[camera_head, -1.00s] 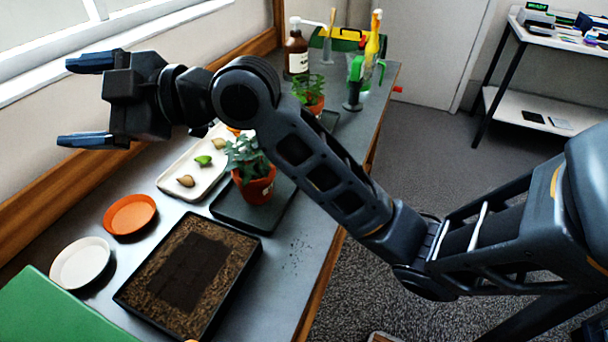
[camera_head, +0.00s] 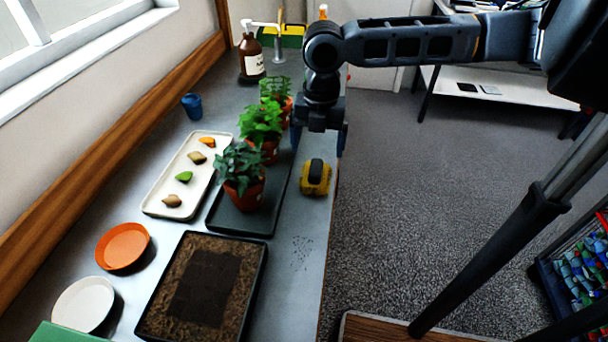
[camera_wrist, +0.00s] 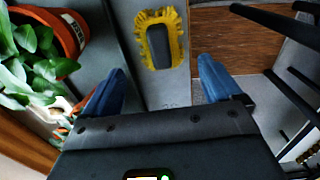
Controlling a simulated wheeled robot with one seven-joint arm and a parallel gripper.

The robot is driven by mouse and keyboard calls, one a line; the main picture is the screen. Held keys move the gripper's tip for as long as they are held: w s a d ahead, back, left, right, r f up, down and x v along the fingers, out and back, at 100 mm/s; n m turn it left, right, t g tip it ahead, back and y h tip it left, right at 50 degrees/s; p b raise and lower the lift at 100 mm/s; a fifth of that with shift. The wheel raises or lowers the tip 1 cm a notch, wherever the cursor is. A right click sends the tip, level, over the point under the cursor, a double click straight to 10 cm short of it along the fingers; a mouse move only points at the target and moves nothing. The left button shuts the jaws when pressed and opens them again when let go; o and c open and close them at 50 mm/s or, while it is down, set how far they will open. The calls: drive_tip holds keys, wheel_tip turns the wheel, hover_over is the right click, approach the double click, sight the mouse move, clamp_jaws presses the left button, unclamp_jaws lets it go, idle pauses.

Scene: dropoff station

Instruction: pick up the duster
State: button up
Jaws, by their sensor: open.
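The duster (camera_head: 315,178) is yellow with a dark grip on top. It lies on the grey bench near its right edge, beside the potted plants. In the wrist view the duster (camera_wrist: 161,39) shows whole, with a shaggy yellow fringe, beyond and between my fingertips. My gripper (camera_head: 319,150) is open and empty, pointing down just behind the duster in the head view and apart from it. In the wrist view my gripper's blue fingers (camera_wrist: 160,80) are spread wide.
Several potted plants (camera_head: 243,180) stand left of the duster, the nearest on a dark tray (camera_head: 262,222); leaves come close to one finger. A soil tray (camera_head: 255,300) lies in front. The bench's right edge is close by, with open floor beyond.

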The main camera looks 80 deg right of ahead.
sight(316, 166)
drive_tip(key=shift+s+d+f, duration=0.15)
drive_tip(key=shift+s+f, duration=0.15)
drive_tip(key=shift+s, duration=0.1)
drive_tip(key=shift+f, duration=0.35)
drive_tip(key=f, duration=0.2)
drive_tip(key=f+p, duration=0.1)
drive_tip(key=f, duration=0.1)
drive_tip(key=w+f, duration=0.1)
drive_tip(key=f, duration=0.1)
drive_tip(key=shift+f, duration=0.3)
drive_tip(key=c, duration=1.1)
drive_tip(key=shift+r, duration=0.1)
drive_tip(key=shift+c, duration=0.3)
